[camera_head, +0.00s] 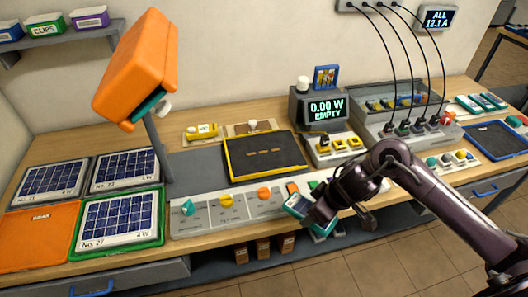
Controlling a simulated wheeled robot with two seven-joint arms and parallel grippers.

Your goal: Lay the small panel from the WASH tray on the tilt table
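An orange tray (38,240) lies at the left front; its small label seems to read WASH, and its surface looks bare. A dark plate with a yellow rim (265,155), which looks like the tilt table, lies mid-bench with nothing on it but small markings. The arm hides part of this area. My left gripper is out of view.
A green tray holds panel No. 27 (117,218); two more panels (52,180) lie behind it. An orange lamp head (137,68) stands on a post over the bench. A meter (325,108) reads 0.00 W EMPTY. Black cables (427,70) hang at the right.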

